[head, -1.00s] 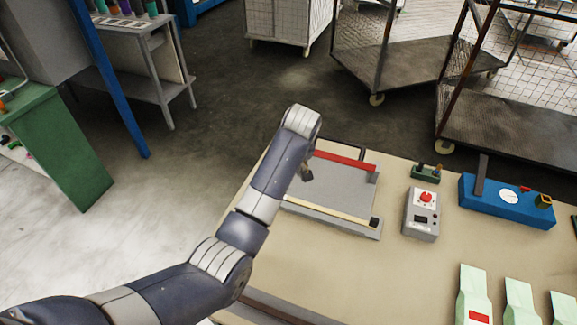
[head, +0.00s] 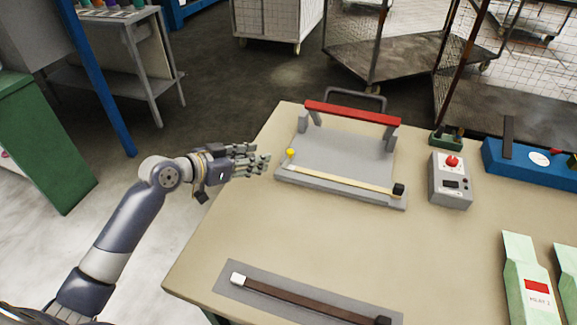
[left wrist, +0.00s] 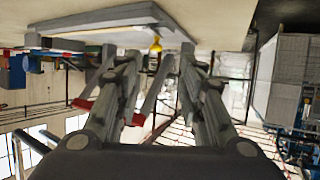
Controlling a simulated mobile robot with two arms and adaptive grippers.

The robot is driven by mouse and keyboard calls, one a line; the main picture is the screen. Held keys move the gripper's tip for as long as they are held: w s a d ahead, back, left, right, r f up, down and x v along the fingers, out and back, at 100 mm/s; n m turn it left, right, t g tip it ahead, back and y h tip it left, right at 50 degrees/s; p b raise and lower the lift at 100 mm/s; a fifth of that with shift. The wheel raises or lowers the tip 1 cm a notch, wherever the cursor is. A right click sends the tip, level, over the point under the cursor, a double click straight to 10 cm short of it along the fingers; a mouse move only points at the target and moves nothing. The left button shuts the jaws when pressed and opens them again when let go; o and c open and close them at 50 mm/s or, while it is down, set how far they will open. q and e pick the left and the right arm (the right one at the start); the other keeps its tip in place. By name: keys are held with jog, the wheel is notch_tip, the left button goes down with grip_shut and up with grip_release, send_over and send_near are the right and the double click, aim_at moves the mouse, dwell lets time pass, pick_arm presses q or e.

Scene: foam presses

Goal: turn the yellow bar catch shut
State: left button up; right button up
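The grey press (head: 345,155) lies on the tan table, with a red bar (head: 352,113) across its far side and a cream strip along its near edge. The yellow catch (head: 290,153) is a small knob at the press's left side; its turn angle is too small to tell. My left gripper (head: 262,161) is just left of the knob, apart from it, fingers pointing right at the press. In the left wrist view the yellow catch (left wrist: 155,46) shows ahead between its spread, empty fingers (left wrist: 155,65). My right gripper is out of view.
A grey control box (head: 450,180) with a red button stands right of the press. A blue unit (head: 525,162) and pale green pieces (head: 528,280) lie farther right. A dark strip on a grey plate (head: 235,293) lies in front. The table between is clear.

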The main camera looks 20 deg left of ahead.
aim_at(289, 151)
pick_arm(q)
jog(key=x, duration=0.3)
jog(key=p+x, duration=0.1)
jog(key=x, duration=0.3)
jog(key=p+x, duration=0.1)
jog(key=x, duration=0.2)
jog(key=shift+w+d+r, duration=0.1)
jog(key=shift+d+r, duration=0.1)
jog(key=shift+d, duration=0.2)
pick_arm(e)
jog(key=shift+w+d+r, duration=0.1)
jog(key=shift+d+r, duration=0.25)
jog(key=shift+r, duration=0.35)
pick_arm(q)
jog(key=shift+c, duration=0.2)
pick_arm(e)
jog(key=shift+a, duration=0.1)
pick_arm(q)
grip_shut()
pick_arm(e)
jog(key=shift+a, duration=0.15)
